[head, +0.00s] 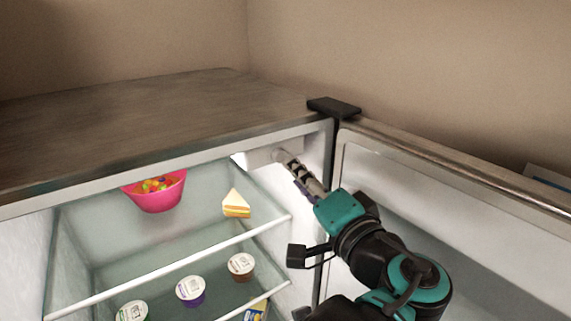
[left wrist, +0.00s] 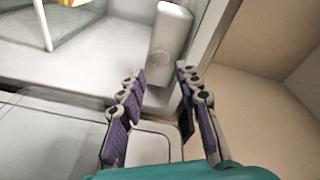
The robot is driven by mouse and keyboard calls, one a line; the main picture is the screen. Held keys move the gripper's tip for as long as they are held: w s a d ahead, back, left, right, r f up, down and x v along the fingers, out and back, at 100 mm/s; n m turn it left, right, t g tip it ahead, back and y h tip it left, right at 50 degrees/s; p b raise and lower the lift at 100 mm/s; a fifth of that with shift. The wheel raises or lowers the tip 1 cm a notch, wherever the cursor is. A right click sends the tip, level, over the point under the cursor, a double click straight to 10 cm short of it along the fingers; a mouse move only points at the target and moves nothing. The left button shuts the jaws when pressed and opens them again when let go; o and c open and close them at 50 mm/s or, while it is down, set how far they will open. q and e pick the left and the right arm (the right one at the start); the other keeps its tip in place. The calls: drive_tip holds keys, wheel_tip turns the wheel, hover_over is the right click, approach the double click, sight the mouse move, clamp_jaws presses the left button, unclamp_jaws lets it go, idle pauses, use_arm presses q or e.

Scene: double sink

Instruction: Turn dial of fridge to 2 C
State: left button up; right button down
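The open fridge (head: 165,259) fills the lower left of the head view. A white housing (head: 262,157) is at the upper right inside corner of the fridge; it looks like the dial's unit. It also shows as a pale rounded block in the left wrist view (left wrist: 171,35). The dial's markings and setting cannot be read. My left gripper (head: 287,161) reaches up to this housing, its tips close to it in the head view. In the left wrist view my left gripper (left wrist: 162,73) has its fingers apart with nothing between them, the housing just beyond the tips. My right gripper is not in view.
The fridge door (head: 430,205) stands open on the right. The upper glass shelf holds a pink bowl (head: 155,193) of colourful pieces and a cake slice (head: 236,204). Several cups, including a purple one (head: 190,291), stand below. A black hinge (head: 334,107) is above my gripper.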

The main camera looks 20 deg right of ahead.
sight(281, 158)
use_arm(q)
drive_tip(key=w, duration=0.6)
drive_tip(key=shift+w+a+p, duration=0.1)
drive_tip(key=shift+p, duration=0.3)
clamp_jaws()
